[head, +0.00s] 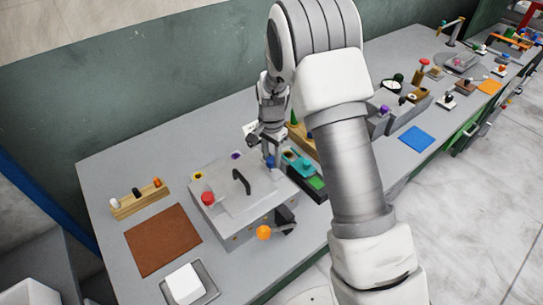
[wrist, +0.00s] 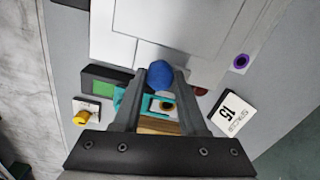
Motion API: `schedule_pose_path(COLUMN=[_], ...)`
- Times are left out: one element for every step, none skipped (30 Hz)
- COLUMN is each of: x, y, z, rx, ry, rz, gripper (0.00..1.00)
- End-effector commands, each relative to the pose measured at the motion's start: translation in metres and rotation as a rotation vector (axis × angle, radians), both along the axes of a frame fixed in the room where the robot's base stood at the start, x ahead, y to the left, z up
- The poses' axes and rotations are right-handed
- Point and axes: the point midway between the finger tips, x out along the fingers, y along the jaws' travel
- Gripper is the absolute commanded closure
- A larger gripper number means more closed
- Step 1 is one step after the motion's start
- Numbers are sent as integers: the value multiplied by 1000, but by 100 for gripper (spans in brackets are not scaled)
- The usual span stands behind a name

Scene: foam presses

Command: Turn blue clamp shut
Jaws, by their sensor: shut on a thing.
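The blue clamp (head: 270,162) is a small round-topped knob at the back right corner of a grey press box (head: 225,215). In the wrist view the blue clamp (wrist: 159,73) sits between my two fingertips. My gripper (wrist: 163,80) is shut on it, with a finger on each side. In the head view my gripper (head: 269,151) comes down from above onto that corner. The press has a flat lid with a black handle (head: 241,181). The clamp's lower part is hidden, and its turn angle cannot be told.
A red knob (head: 208,198) stands on the press's left side, and an orange ball (head: 264,232) on a lever at its front. A teal holder (head: 297,162) and green-topped dark block (head: 317,183) lie right of the clamp. A brown mat (head: 163,240) lies left.

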Motion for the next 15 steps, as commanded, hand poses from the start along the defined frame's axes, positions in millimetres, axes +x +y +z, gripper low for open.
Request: schedule_pose_path(x=[0,0,0,0,0,0,0,0,0,0,0,0,0,0,0], y=[0,0,0,0,0,0,0,0,0,0,0,0,0,0,0], z=[0,0,0,0,0,0,0,0,-1,-1,-1,-1,-1,-1,-1], rx=[0,0,0,0,0,0,1,1,1,1,1,1,1,1,1], ry=[0,0,0,0,0,0,-1,-1,-1,-1,-1,-1,-1,-1,-1], rz=[0,1,3,6,10,17,24,33,45,58,72,93,112,131,160], gripper=[100,100,100,100,100,100,100,100,100,100,100,100,100,100,100])
